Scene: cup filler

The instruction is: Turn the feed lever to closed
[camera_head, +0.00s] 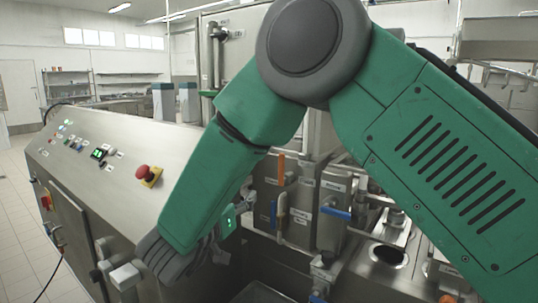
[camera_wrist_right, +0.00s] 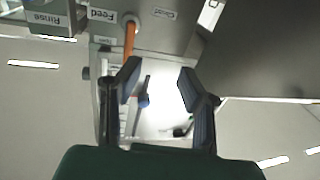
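An orange lever (camera_wrist_right: 130,38) stands close to a "Feed" label (camera_wrist_right: 103,15) in the right wrist view, just beyond the left fingertip. In the head view an upright orange handle (camera_head: 281,168) shows on the steel filler, right of my forearm; I cannot tell for certain that it is the same lever. My right gripper (camera_wrist_right: 158,76) is open, with nothing between its two dark fingers. In the head view my green right arm spans the middle, and its fingers are hidden or unclear. My left gripper is not in view.
A steel control panel (camera_head: 85,160) with a red emergency button (camera_head: 143,172) stands left of my forearm. A blue valve handle (camera_head: 335,213) and pipes sit to the right. A "Rinse" label (camera_wrist_right: 48,20) shows at the wrist view's upper left.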

